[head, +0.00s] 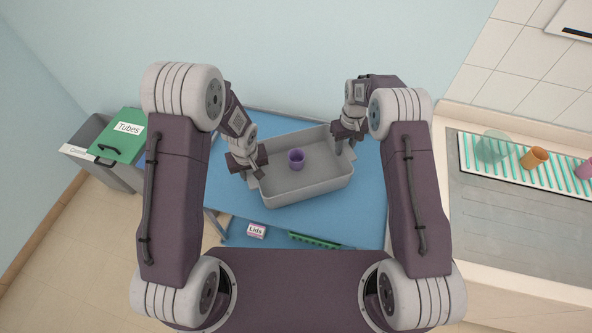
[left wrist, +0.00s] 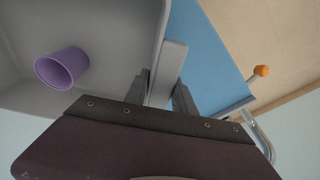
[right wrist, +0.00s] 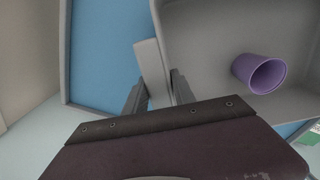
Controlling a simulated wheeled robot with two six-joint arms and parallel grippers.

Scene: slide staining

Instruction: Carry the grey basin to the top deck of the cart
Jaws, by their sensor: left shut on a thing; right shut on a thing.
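The grey basin (head: 310,184) is in the middle of the head view, over a blue surface (head: 365,215). A purple cup (head: 296,159) stands inside it; the cup also shows in the left wrist view (left wrist: 62,68) and the right wrist view (right wrist: 260,73). My left gripper (head: 254,176) is shut on the basin's left handle (left wrist: 167,72). My right gripper (head: 346,143) is shut on its right handle (right wrist: 152,72). I cannot tell whether the basin's underside touches the blue surface. I cannot tell whether that surface is the cart's top deck.
A bin with a green lid labelled "Tubes" (head: 122,136) stands at the left, beside a grey bin (head: 84,133). A "Lids" box (head: 257,231) and a green strip (head: 314,240) lie near the front. At the right, a counter holds a striped rack (head: 560,176) with an orange cup (head: 534,158).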

